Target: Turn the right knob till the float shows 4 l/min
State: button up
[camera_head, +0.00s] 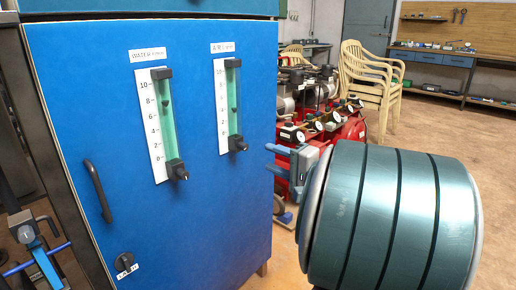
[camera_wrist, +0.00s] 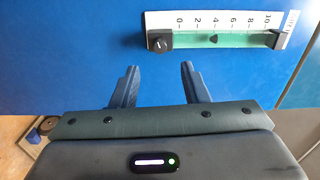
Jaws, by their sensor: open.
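The right gauge (camera_head: 228,104) is a green tube with a white scale on the blue cabinet front. Its dark float (camera_wrist: 214,39) is level with about 4 in the wrist view. Its black right knob (camera_head: 238,143) sits at the tube's lower end; in the wrist view the knob (camera_wrist: 159,41) lies at the gauge's left end. My gripper (camera_wrist: 160,68) is open and empty. Its fingers are apart from the knob, which appears beyond the gap between them. In the head view my gripper (camera_head: 272,160) is right of the knob and slightly lower.
The left gauge (camera_head: 165,125), labelled water, has its own knob (camera_head: 178,171); its float stands near 7 or 8. The blue cabinet (camera_head: 215,215) has a handle (camera_head: 98,190) and a lock (camera_head: 124,262). Red machinery (camera_head: 345,130) with dials stands behind my gripper.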

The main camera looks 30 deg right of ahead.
jog(key=p+v, duration=0.1)
jog(key=v, duration=0.4)
jog(key=shift+s+d, duration=0.1)
jog(key=shift+s, duration=0.1)
jog(key=s+a+r+n+g+y+p, duration=0.1)
jog(key=s+a+r+n+g+p, duration=0.2)
jog(key=a+p, duration=0.4)
jog(key=s+a+r+n+g+p, duration=0.1)
jog(key=a+r+n+g+p, duration=0.15)
jog(key=a+g+p, duration=0.35)
jog(key=s+a+r+n+g+y+p, duration=0.1)
jog(key=s+a+r+g+p, duration=0.2)
jog(key=a+p, duration=0.45)
jog(key=s+r+n+g+h+p, duration=0.1)
jog(key=s+r+n+h+p, duration=0.1)
jog(key=r+p, duration=0.5)
jog(key=s+r+n+g+h+p, duration=0.1)
jog(key=r+n+h+p, duration=0.3)
jog(key=p, duration=0.7)
jog(key=shift+s+a+r+n+h, duration=0.5)
jog(key=shift+r+h, duration=0.6)
jog(key=shift+r, duration=1.15)
jog(key=shift+s+d, duration=0.1)
jog(key=shift+d, duration=0.1)
